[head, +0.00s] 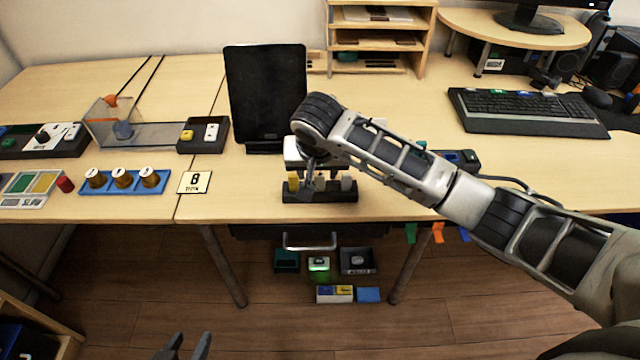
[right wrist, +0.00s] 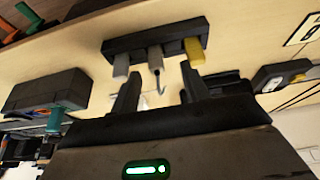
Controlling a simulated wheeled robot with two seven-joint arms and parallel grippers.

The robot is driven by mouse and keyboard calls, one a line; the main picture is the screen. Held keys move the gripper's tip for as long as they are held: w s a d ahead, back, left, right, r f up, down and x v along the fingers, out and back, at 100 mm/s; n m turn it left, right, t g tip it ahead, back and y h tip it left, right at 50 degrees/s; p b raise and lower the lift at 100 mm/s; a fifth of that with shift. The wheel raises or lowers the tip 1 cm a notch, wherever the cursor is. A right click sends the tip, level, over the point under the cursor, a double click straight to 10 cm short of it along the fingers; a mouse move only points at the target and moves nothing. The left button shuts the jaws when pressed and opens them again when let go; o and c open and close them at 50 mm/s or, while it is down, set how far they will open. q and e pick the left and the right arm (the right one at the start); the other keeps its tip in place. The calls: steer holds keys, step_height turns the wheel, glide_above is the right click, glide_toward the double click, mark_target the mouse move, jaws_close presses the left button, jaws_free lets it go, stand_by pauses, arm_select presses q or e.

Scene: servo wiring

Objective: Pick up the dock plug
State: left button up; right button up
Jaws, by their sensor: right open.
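A black holder block (head: 320,197) stands near the table's front edge with a row of plugs in it. The yellow plug (head: 293,183) is at its left end and a light grey plug (head: 348,183) at its right end. In the right wrist view, the row shows a yellow plug (right wrist: 194,49), a middle grey plug (right wrist: 155,58) and a light grey plug (right wrist: 120,64). I cannot tell which is the dock plug. My right gripper (right wrist: 160,72) is open, its fingers on either side of the middle plug's line, apparently not touching. My left gripper (head: 192,338) is open and empty, low at the front.
A black tablet on a stand (head: 265,95) is behind the holder. A blue tray with brass knobs (head: 122,181) and a number card (head: 195,182) lie to the left. A keyboard (head: 525,110) is at the back right. A drawer handle (head: 310,246) is below the table edge.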

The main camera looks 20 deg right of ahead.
mark_target(320, 176)
steer(key=x, duration=0.4)
steer(key=shift+w+d+f, duration=0.25)
steer(key=shift+d+f, duration=0.05)
steer(key=shift+d, duration=0.1)
jaws_close()
